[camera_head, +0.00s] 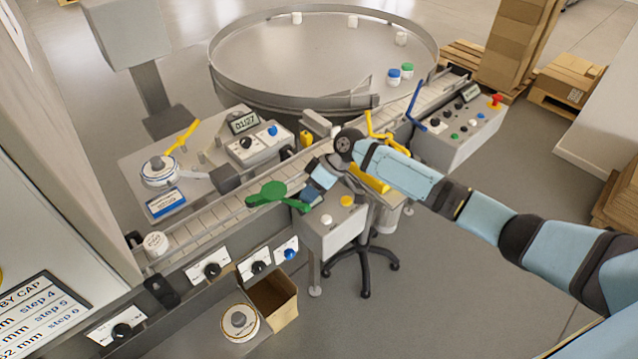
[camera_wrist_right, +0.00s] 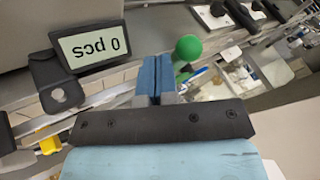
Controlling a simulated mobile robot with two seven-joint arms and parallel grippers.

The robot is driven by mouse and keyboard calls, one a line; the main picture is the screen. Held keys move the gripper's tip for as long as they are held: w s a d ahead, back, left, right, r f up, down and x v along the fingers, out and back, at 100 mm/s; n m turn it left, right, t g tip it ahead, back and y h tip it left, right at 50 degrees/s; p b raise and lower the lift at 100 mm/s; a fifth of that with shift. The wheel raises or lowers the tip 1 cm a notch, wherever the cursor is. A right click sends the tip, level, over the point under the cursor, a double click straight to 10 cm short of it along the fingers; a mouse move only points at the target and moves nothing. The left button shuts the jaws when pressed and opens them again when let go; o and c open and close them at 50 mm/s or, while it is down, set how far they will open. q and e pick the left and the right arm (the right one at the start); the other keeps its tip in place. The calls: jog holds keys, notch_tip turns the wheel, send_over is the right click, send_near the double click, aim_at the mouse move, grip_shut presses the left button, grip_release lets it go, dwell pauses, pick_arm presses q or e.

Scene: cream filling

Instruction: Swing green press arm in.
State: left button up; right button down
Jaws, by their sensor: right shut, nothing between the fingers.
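The green press arm (camera_head: 270,193) lies by the near edge of the conveyor in the head view, its broad green end toward the left and a thinner green bar running right to the grey press box (camera_head: 332,232). My right gripper (camera_head: 313,188) is shut and empty just right of and above the green bar, pointing down at it. In the right wrist view my blue fingers (camera_wrist_right: 156,80) are together, and a round green knob (camera_wrist_right: 187,48) shows just right of them. I cannot tell whether the fingers touch the green arm. My left gripper is out of view.
The conveyor (camera_head: 190,235) runs diagonally past the press. A round feeding table (camera_head: 215,75) stands behind it. A yellow lever (camera_head: 182,137) and a blue lever (camera_head: 415,100) stick up nearby. An open cardboard box (camera_head: 275,298) sits at the front. A counter display (camera_wrist_right: 87,48) is close to my right wrist.

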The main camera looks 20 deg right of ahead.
jog(key=shift+s+a, duration=0.2)
jog(key=shift+a, duration=0.05)
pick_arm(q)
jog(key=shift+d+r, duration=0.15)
pick_arm(e)
jog(key=shift+s+f, duration=0.1)
dwell(0.3)
